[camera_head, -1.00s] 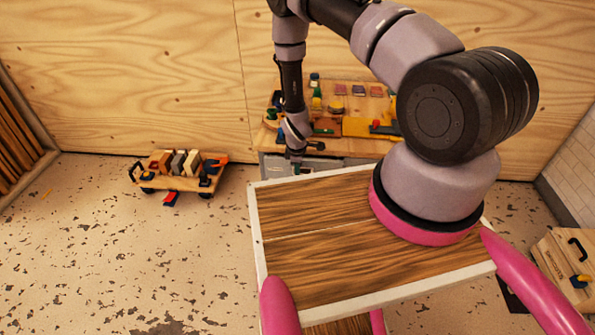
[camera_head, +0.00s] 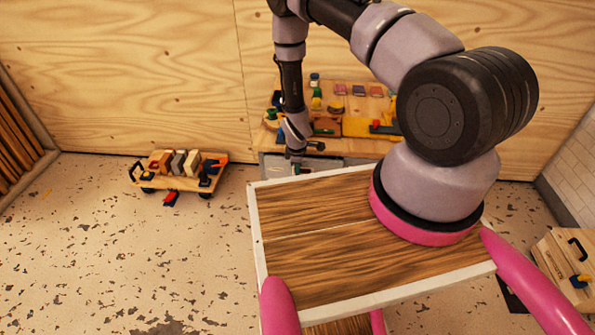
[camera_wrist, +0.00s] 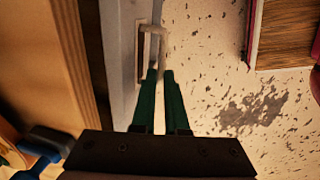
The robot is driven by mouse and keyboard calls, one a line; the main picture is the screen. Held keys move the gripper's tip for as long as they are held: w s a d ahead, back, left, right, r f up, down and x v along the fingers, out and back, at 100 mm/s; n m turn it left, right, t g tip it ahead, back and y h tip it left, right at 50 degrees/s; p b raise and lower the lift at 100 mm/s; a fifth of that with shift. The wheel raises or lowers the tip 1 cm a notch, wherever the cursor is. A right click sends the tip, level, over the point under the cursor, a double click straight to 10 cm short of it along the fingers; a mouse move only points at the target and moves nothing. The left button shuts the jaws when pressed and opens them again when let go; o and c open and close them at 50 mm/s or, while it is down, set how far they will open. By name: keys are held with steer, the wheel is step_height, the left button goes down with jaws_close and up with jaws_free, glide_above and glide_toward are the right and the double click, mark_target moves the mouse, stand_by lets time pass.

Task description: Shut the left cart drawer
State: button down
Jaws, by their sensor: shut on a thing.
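The cart (camera_head: 262,135) stands against the back wall in the head view, with a wooden top and grey drawer fronts below. The left drawer (camera_head: 272,165) shows as a grey front, partly hidden behind my arm and my own tray. In the wrist view its grey front (camera_wrist: 122,60) runs along the wooden edge, with a pale bar handle (camera_wrist: 152,42) sticking out. My gripper (camera_wrist: 160,75) has its two green fingers close together on the end of that handle. In the head view my gripper (camera_head: 297,157) is small at the cart's front. How far the drawer stands out I cannot tell.
A low wheeled trolley (camera_head: 180,184) with several blocks stands on the floor at left. Several coloured items lie on the cart top. A wooden box (camera_head: 568,262) with a handle is at right. The floor left of the cart is mostly clear.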

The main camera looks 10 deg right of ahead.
steer(key=shift+w+d+r, duration=0.1)
steer(key=shift+w+d, duration=0.2)
steer(key=shift+w, duration=0.65)
steer(key=shift+w+d, duration=0.25)
steer(key=shift+w, duration=0.65)
steer(key=c, duration=0.9)
jaws_free()
steer(key=shift+c, duration=0.2)
step_height(320, 180, up, 11)
steer(key=s, duration=0.2)
steer(key=shift+a+f, duration=0.2)
steer(key=shift+a, duration=0.05)
